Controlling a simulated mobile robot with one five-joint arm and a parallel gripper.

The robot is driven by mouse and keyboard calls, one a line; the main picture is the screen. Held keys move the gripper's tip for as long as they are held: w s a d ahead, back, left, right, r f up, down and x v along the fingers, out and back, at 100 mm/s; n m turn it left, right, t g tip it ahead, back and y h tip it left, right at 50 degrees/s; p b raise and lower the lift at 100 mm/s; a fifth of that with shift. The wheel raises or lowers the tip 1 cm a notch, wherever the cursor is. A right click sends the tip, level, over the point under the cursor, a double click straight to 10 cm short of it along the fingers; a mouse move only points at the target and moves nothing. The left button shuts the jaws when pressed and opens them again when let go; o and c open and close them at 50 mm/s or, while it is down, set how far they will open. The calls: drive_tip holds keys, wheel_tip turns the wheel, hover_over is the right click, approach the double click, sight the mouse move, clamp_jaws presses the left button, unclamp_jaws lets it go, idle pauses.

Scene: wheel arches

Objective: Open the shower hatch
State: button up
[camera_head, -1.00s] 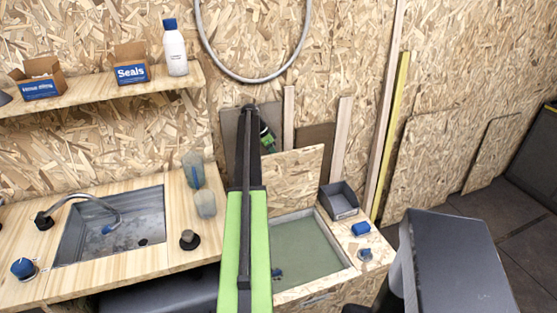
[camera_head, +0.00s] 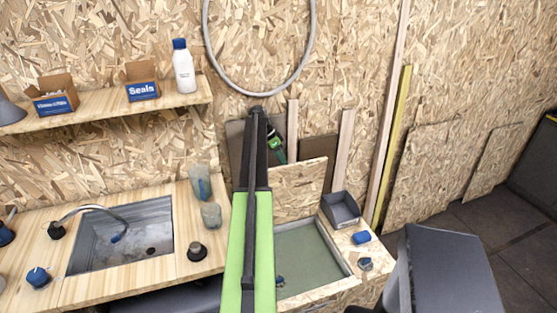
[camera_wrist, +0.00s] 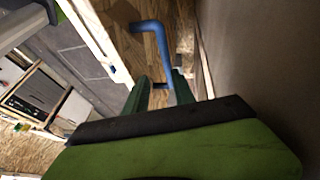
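The shower hatch (camera_head: 298,190) is an OSB panel standing raised at the back of a recessed shower tray (camera_head: 312,255), so it looks open. My gripper (camera_head: 277,151) is behind the hatch's upper left corner, partly hidden by my own arm. In the wrist view, my green fingers (camera_wrist: 160,84) are apart. A blue bent handle (camera_wrist: 155,48) on an OSB surface reaches down between them. I see gaps beside it, but cannot tell whether a finger touches it. The handle does not show in the head view.
A grey bin (camera_head: 341,209) and a blue block (camera_head: 361,237) stand right of the tray. Left is a counter with a sink (camera_head: 120,235), a black knob (camera_head: 197,251) and cloudy cups (camera_head: 211,215). Wooden battens (camera_head: 343,150) lean on the wall behind. Floor (camera_head: 465,235) shows at right.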

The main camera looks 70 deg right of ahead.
drive_tip(key=s+a+r+p, duration=0.2)
drive_tip(key=s+r+p, duration=0.2)
drive_tip(key=s, duration=0.5)
drive_tip(key=shift+s+a+r+p, duration=0.3)
drive_tip(key=shift+s+r, duration=0.1)
drive_tip(key=shift+r, duration=0.5)
drive_tip(key=shift+c, duration=0.4)
